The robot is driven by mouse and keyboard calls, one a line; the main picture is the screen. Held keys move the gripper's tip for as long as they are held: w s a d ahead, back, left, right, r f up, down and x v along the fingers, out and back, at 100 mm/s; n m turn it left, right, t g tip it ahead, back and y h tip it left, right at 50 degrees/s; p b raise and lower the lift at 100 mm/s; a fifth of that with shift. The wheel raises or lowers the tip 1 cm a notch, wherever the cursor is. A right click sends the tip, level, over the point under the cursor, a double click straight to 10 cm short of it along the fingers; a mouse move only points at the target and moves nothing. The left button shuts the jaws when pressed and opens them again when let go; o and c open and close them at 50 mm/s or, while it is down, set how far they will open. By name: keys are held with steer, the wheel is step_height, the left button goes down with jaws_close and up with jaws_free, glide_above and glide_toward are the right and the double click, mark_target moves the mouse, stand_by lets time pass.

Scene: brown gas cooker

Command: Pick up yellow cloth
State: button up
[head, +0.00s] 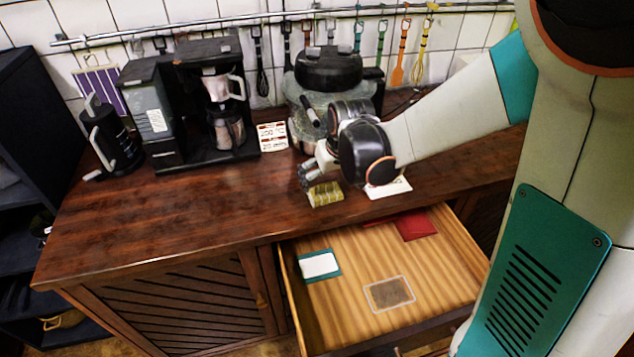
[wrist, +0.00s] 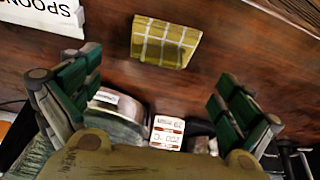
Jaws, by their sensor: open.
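The yellow cloth (head: 326,194) is a small folded piece with a pale check pattern. It lies on the brown wooden counter near its front edge, above the open drawer. In the wrist view the yellow cloth (wrist: 165,42) lies beyond the fingertips, roughly between their lines. My gripper (head: 306,174) is just above and behind the cloth in the head view. In the wrist view my gripper (wrist: 155,95) has its two green-padded fingers spread wide with nothing between them. The cloth appears apart from the fingers.
An open drawer (head: 350,265) below holds flat items, including a red one (head: 416,226). A white label (head: 388,187) lies right of the cloth. A coffee machine (head: 215,100) and a glass-bodied appliance (head: 328,80) stand behind. The counter's left front is clear.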

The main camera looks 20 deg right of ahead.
mark_target(325, 185)
steer(key=shift+s+b+x, duration=0.1)
steer(key=shift+b+x, duration=0.6)
steer(key=shift+x, duration=0.8)
steer(key=shift+s+b+x, duration=0.15)
steer(key=shift+b+x, duration=0.55)
steer(key=shift+x, duration=0.85)
steer(key=c, duration=1)
